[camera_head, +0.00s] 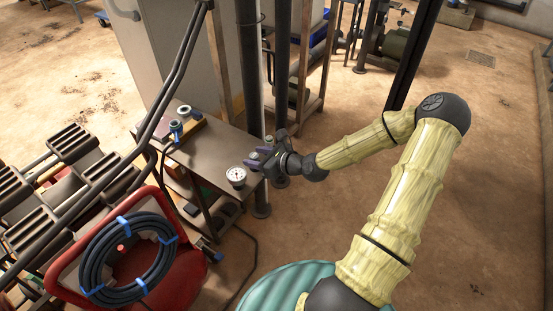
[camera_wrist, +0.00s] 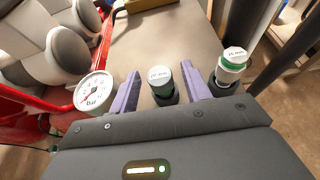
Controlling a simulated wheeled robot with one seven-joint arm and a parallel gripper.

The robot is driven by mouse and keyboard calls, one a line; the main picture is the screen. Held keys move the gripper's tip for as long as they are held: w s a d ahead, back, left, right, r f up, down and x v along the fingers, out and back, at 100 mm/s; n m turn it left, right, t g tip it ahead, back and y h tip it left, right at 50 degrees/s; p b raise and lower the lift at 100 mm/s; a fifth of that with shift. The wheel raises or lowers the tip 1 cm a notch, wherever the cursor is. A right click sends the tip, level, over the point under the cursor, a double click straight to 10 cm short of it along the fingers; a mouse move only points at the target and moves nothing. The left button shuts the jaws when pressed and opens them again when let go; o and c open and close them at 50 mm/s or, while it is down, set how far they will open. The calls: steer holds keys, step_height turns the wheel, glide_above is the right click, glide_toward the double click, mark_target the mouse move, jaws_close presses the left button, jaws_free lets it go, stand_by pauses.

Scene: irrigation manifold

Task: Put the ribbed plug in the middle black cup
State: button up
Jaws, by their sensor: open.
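My gripper (camera_head: 259,158) is open over the near right end of the metal table. In the wrist view its two purple fingers stand on either side of a short dark cylinder with a green band and a pale lettered top (camera_wrist: 161,84); I cannot tell whether they touch it. A second fitting, with a white lettered cap and a green ring (camera_wrist: 232,64), stands just right of the right finger. I cannot tell whether either is the ribbed plug.
A round pressure gauge (camera_head: 236,176) is left of my gripper. A teal-and-dark fitting (camera_head: 176,131) and a pale ring (camera_head: 184,110) are at the table's far left. Dark vertical pipes (camera_head: 282,70) rise close behind my gripper. The table's middle (camera_head: 215,148) is clear.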

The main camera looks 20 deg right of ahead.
steer(key=p+v, duration=0.3)
steer(key=v, duration=0.8)
steer(key=shift+w+f, duration=0.1)
steer(key=s+a+f+n+g+h, duration=0.4)
steer(key=s+n+g, duration=0.35)
steer(key=n, duration=0.65)
steer(key=s+a+r+n+h, duration=0.1)
steer(key=s+r+n+h, duration=0.1)
steer(key=r+n, duration=0.4)
steer(key=s+a+r+n+h, duration=0.1)
steer(key=s+r+n, duration=0.1)
steer(key=r+n, duration=0.5)
steer(key=shift+s+a+r+n+g+h, duration=0.2)
steer(key=shift+s+a+n+g+h, duration=0.15)
steer(key=shift+n, duration=0.55)
